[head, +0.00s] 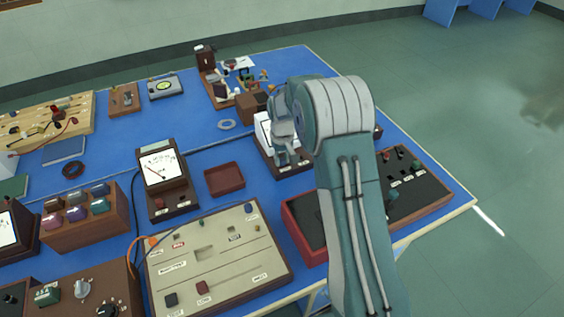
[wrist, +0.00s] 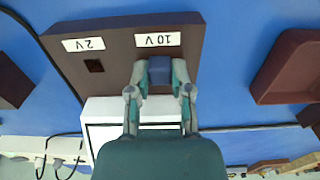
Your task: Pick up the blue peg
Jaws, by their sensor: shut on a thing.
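The blue peg (wrist: 160,74) is between the two fingers of my gripper (wrist: 160,92) in the wrist view. The gripper is shut on it. The peg is over the dark meter base (wrist: 115,65), right beside the "10 V" label. Its lower end is hidden, so I cannot tell whether it sits in a socket. In the head view my gripper (head: 284,158) is over the front of the right-hand meter (head: 262,128); the peg is hidden there.
A square hole (wrist: 94,66) beside the "2 V" label is empty. A dark red tray (head: 224,179) lies left of the meter, and a larger red tray (head: 291,228) is in front.

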